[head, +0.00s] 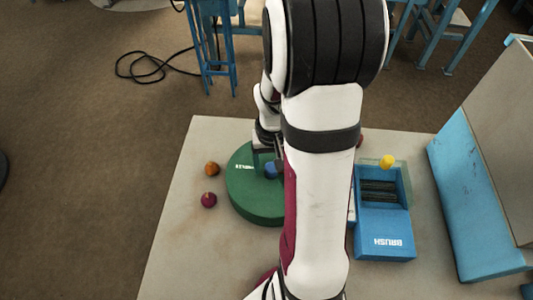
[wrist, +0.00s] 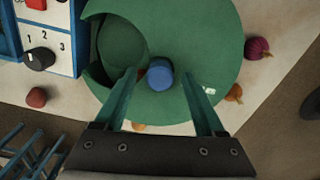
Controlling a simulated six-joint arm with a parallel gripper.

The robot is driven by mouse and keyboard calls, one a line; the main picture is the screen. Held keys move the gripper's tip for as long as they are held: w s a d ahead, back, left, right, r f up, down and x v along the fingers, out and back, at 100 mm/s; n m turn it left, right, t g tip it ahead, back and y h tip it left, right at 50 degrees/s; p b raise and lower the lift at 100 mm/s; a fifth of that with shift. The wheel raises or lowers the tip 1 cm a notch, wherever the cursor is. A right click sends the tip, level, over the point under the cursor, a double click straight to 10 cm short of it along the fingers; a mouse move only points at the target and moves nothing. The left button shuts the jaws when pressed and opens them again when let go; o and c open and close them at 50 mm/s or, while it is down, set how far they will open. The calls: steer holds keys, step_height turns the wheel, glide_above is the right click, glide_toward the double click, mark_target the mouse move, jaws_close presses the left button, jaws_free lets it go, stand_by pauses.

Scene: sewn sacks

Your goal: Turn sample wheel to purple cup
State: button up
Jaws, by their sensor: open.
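The green sample wheel (head: 250,205) lies on the table, partly hidden by my arm in the head view. In the wrist view the wheel (wrist: 215,45) fills the upper middle and its top is cut off. A blue round knob (wrist: 160,73) stands on it; it also shows in the head view (head: 270,170). A darker round recess is at the wheel's upper left. My gripper (wrist: 159,76) is open, with one green finger on each side of the blue knob and gaps between. Whether it is level with the knob is unclear. I see no purple cup.
A purple ball (head: 208,200) and an orange ball (head: 211,169) lie left of the wheel. The wrist view shows a numbered dial (wrist: 38,58) and a red ball (wrist: 37,97).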

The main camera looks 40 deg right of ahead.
steer(key=shift+c, duration=0.4)
jaws_close()
steer(key=shift+r, duration=0.1)
stand_by(0.8)
